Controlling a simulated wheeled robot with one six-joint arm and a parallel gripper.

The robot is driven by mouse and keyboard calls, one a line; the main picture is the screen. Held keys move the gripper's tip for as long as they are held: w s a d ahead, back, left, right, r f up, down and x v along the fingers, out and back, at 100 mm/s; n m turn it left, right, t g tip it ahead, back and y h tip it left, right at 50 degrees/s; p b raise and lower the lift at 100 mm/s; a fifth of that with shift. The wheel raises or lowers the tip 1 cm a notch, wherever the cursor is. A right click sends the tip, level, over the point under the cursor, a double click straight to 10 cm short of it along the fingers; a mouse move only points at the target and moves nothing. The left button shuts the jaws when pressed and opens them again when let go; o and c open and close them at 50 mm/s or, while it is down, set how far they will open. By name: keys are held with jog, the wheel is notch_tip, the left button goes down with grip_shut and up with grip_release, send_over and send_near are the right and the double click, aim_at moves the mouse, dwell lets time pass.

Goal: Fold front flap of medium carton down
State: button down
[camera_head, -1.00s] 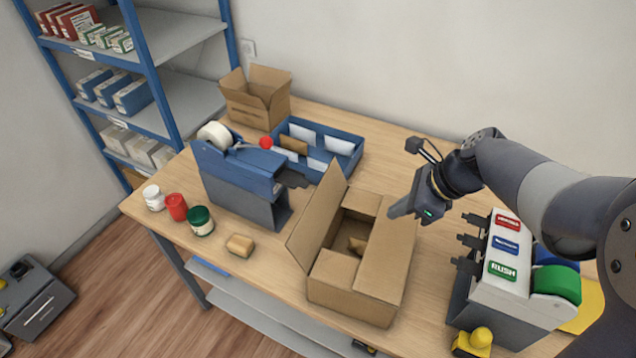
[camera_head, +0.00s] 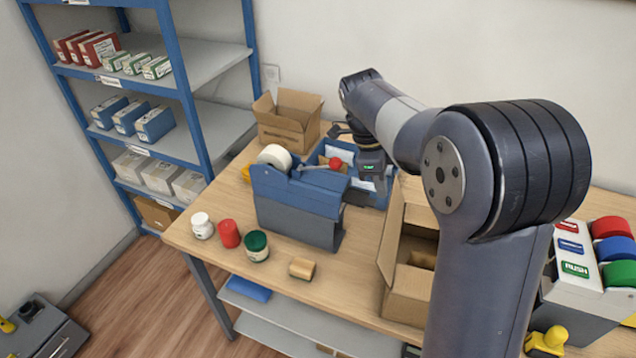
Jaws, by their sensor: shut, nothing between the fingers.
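A brown open carton (camera_head: 402,305) stands on the table, its right part hidden behind my arm. Its left flap (camera_head: 393,232) stands up. A front panel (camera_head: 411,281) lies about level over the near part of the opening, and a brown item (camera_head: 422,259) shows inside. A second, smaller-looking open carton (camera_head: 283,131) stands at the back with its flaps up. Which one is the medium carton is not labelled. My gripper (camera_head: 373,184) is shut and empty, above the blue tray, behind and left of the nearer carton; its fingertips are hard to see.
A blue tape dispenser (camera_head: 297,207) with a red-knobbed lever stands left of my gripper. The blue tray (camera_head: 352,191) holds white cards. Jars (camera_head: 229,234) and a tan block (camera_head: 302,268) are near the front edge. A label dispenser (camera_head: 590,262) stands right. A shelf unit (camera_head: 190,100) is at left.

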notch_tip(320, 180, down, 9)
jog(key=b, duration=0.6)
jog(key=d, duration=0.2)
jog(key=d+r, duration=0.1)
jog(key=d, duration=0.1)
jog(key=s+d+r+p, duration=0.1)
jog(key=d, duration=0.1)
jog(key=shift+r, duration=0.1)
jog(key=s+d+f+b, duration=0.1)
jog(key=d+f+b, duration=0.4)
jog(key=d, duration=0.1)
jog(key=shift+s+d+f, duration=0.2)
jog(key=shift+s+f, duration=0.05)
jog(key=shift+s, duration=0.05)
jog(key=shift+f, duration=0.15)
